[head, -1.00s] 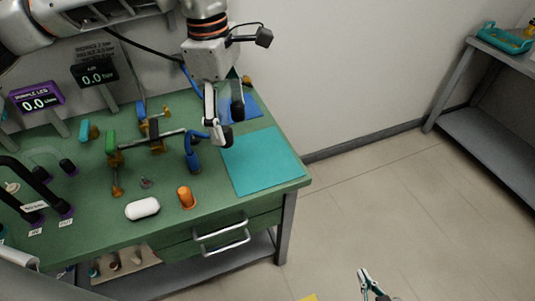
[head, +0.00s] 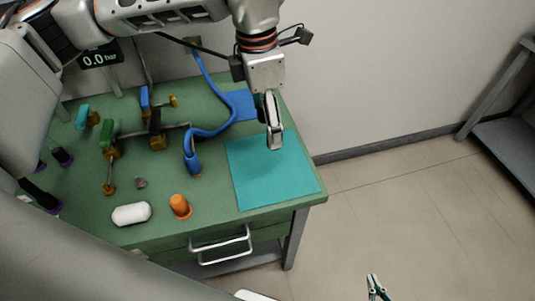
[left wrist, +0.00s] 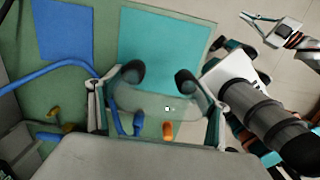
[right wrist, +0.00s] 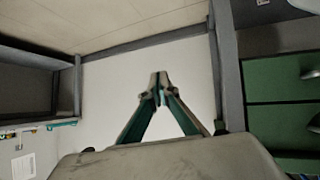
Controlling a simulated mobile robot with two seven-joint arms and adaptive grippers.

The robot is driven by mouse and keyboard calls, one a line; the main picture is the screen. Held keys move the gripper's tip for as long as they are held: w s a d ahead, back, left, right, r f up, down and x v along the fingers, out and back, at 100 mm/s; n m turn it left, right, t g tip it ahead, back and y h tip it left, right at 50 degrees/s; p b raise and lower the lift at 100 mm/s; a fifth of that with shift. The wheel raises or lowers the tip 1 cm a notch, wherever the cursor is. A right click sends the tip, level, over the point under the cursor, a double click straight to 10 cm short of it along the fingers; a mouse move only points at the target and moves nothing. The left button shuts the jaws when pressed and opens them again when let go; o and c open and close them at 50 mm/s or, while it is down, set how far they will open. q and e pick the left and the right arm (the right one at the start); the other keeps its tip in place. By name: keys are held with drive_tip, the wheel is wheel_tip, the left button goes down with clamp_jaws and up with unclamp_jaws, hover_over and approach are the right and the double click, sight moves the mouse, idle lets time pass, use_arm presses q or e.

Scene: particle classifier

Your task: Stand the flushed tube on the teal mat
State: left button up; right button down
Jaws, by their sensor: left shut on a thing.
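The teal mat (head: 275,185) lies flat and bare at the right end of the green bench. It also shows at the top of the left wrist view (left wrist: 165,50). My left gripper (head: 273,142) is above the back part of the mat, pointing down. In the left wrist view its dark fingertips (left wrist: 158,80) are shut on a clear, see-through tube (left wrist: 167,103) with a small pale mark. The tube barely shows in the head view, so its tilt and its gap to the mat are unclear. My right gripper (head: 375,288) is shut and empty off the bench; its tips (right wrist: 158,85) meet.
A blue hose (head: 215,131) loops left of the mat, ending near a blue fitting (head: 193,163). A blue mat (head: 241,104) lies behind. An orange stopper (head: 180,206), a white capsule (head: 131,213) and valves with green (head: 109,133) and black handles stand left.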

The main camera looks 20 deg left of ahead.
use_arm(q)
wheel_tip(320, 180, down, 7)
drive_tip(key=shift+f, duration=0.1)
drive_tip(key=shift+f+b, duration=0.3)
drive_tip(key=shift+f, duration=0.15)
wheel_tip(320, 180, down, 4)
drive_tip(key=shift+f, duration=0.1)
use_arm(e)
drive_tip(key=shift+w+d+f, duration=0.15)
drive_tip(key=shift+w+d, duration=0.05)
drive_tip(key=shift+w, duration=0.3)
drive_tip(key=shift+s, duration=0.15)
use_arm(q)
drive_tip(key=o, duration=1.3)
drive_tip(key=shift+f, duration=0.1)
drive_tip(key=shift+c, duration=0.2)
use_arm(e)
drive_tip(key=shift+f, duration=0.1)
